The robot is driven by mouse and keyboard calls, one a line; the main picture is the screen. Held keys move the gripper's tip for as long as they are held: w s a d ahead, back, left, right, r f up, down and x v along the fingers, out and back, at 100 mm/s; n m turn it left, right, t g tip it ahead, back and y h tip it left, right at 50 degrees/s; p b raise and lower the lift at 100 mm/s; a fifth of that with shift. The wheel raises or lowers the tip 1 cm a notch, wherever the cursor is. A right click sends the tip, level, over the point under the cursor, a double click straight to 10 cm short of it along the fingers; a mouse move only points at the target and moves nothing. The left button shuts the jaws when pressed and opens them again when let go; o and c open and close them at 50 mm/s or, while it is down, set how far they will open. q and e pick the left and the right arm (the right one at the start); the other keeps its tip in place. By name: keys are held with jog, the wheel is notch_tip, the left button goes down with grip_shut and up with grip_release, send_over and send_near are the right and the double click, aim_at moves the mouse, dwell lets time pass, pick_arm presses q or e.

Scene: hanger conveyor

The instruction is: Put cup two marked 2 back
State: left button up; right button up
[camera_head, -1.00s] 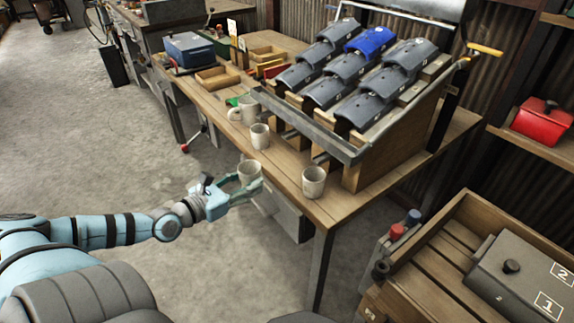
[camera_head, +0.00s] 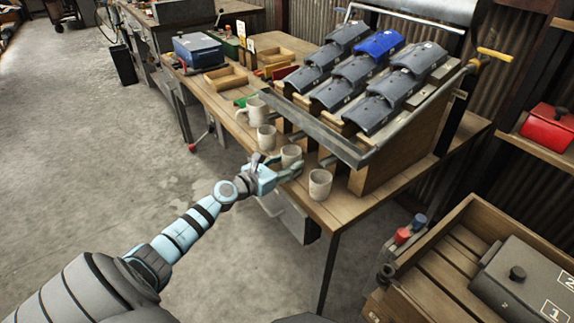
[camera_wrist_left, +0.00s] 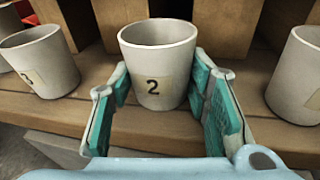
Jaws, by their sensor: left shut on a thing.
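Cup two (camera_head: 291,153) is a pale mug at the bench's front edge, between two other mugs. In the left wrist view the cup (camera_wrist_left: 157,65) stands upright with its label "2" facing me. My left gripper (camera_head: 287,168) is shut on it, one teal finger on each side. I cannot tell whether its base touches the bench. A mug marked 3 (camera_wrist_left: 40,65) is to its left and another mug (camera_wrist_left: 300,78) to its right, both apart from it. My right gripper is not in view.
The bench (camera_head: 375,200) carries a rack (camera_head: 385,165) of grey and blue lidded units behind the mugs. Two mugs (camera_head: 266,138) (camera_head: 257,112) stand farther left and one (camera_head: 320,184) to the right. A wooden crate (camera_head: 455,215) is at the right.

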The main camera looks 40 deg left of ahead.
pick_arm(q)
jog(key=o, duration=0.7)
jog(key=shift+f, duration=0.15)
jog(key=o, duration=0.5)
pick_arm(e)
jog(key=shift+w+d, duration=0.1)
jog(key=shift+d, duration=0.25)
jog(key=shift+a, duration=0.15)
